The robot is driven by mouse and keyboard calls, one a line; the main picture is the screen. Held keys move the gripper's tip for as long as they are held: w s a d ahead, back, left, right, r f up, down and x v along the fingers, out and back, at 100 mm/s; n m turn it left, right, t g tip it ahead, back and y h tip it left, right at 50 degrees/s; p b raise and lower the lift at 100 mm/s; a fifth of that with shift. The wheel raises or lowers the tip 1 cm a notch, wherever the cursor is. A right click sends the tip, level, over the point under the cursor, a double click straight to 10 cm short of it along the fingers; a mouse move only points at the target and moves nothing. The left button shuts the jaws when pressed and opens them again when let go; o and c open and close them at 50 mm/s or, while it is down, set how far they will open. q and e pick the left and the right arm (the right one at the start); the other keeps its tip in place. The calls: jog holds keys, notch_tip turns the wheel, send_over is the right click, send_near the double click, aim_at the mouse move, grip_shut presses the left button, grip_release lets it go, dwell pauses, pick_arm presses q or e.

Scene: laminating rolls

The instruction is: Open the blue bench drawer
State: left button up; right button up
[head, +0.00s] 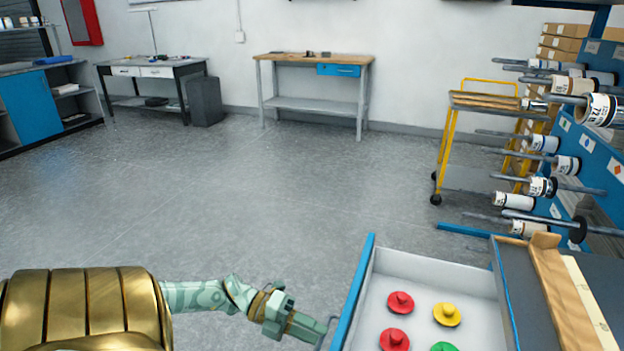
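The near bench drawer (435,268) is pulled out at the bottom right; its blue front (358,285) faces left and its white inside is visible. Red, yellow and green knobbed discs lie in it. A thin grey handle (331,328) stands off the blue front. My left gripper (318,329) reaches in from the left; its fingers look closed together at the handle, with the fingertips partly hard to make out. My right gripper is not in view.
The dark bench top (530,290) with wooden strips lies right of the drawer. A roll rack (590,150) and yellow-framed cart (447,150) stand behind. A far wooden bench (315,66) has a closed blue drawer (338,70). The middle floor is clear.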

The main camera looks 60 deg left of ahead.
pick_arm(q)
jog(key=p+v, duration=0.1)
jog(key=v, duration=1.5)
jog(key=shift+a, duration=0.15)
jog(key=shift+r, duration=0.1)
